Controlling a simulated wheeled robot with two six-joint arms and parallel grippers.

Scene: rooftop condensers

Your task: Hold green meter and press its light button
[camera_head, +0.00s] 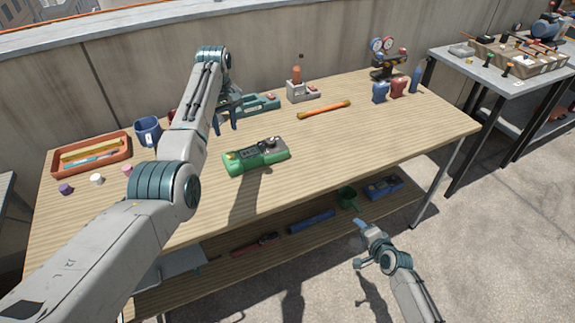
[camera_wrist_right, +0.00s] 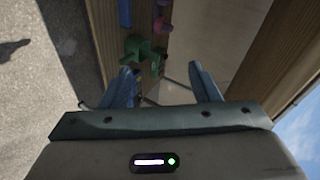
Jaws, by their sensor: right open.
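The green meter (camera_head: 256,156) lies on the wooden table near its middle, with a dark panel on its upper face; its light button is too small to pick out. My left gripper (camera_head: 225,124) hangs above the table behind and left of the meter, apart from it. Its two fingers point down with a gap between them, and nothing shows in it. My right gripper (camera_head: 359,244) is in front of the table's front edge, below the top, far from the meter. In the right wrist view its blue fingers (camera_wrist_right: 163,84) are spread and empty.
An orange tray (camera_head: 92,155), a blue mug (camera_head: 148,131) and small cups stand at the left. A lower shelf (camera_head: 270,250) holds several items. The table's right front is clear.

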